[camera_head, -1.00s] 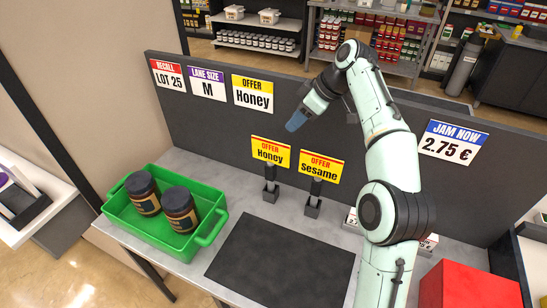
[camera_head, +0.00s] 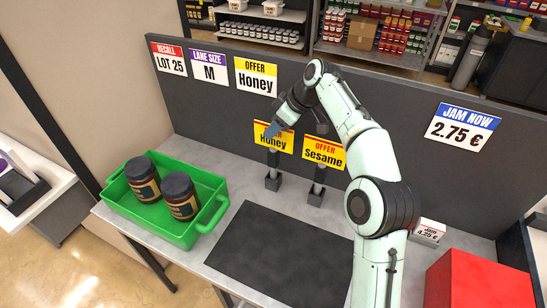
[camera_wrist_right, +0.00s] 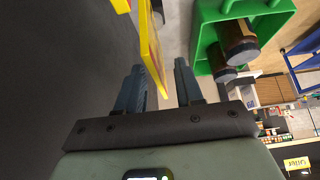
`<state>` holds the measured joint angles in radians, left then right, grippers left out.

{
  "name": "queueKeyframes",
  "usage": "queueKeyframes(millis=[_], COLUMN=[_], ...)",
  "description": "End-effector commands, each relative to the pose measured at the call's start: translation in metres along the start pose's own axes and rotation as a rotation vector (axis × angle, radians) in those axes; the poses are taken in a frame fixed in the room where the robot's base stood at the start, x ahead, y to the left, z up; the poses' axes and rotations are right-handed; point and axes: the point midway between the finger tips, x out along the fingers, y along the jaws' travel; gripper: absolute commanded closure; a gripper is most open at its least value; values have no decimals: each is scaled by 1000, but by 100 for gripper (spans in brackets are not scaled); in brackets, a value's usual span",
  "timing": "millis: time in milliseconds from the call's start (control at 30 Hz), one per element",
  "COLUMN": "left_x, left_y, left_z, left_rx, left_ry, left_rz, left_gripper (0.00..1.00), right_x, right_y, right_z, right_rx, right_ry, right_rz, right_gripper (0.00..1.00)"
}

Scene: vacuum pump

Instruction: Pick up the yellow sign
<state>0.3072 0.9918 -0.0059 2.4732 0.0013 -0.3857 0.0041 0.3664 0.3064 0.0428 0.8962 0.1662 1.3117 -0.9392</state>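A yellow "Offer Honey" sign (camera_head: 275,140) stands on a small dark stand (camera_head: 273,180) on the counter. A yellow "Offer Sesame" sign (camera_head: 322,152) stands on a like stand to its right. Another yellow "Offer Honey" sign (camera_head: 256,82) is on the dark panel. My right gripper (camera_head: 274,130) is at the top of the standing Honey sign and hides part of its red band. In the right wrist view the gripper (camera_wrist_right: 158,85) is open, and a yellow sign (camera_wrist_right: 151,50) shows nearly edge-on between its fingers, with gaps beside it. My left gripper is not in view.
A green crate (camera_head: 212,213) with two dark jars (camera_head: 143,180) stands on the left of the counter. A black mat (camera_head: 278,258) lies in front. A red box (camera_head: 478,282) and a small price block (camera_head: 429,231) are at right. The dark panel (camera_head: 400,115) rises behind.

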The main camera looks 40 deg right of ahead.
Motion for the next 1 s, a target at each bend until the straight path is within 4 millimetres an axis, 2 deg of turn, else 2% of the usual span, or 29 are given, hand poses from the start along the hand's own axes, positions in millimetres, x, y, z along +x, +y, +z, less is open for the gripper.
queueKeyframes(millis=[100,333,367,400,467,833,1000], left_x=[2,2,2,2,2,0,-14], left_y=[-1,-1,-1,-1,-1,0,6], left_z=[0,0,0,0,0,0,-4], left_rx=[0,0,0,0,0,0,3], left_ry=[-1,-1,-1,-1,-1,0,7], left_rz=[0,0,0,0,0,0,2], left_gripper=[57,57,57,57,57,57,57], right_x=[10,10,10,10,10,7,-16], right_y=[0,0,0,0,0,0,1], right_z=[0,0,0,0,0,-2,-18], right_rx=[0,0,0,0,0,0,-3], right_ry=[-1,0,0,0,0,1,5], right_rz=[-1,1,1,1,1,1,4], right_gripper=[64,64,70,83,100,100,100])
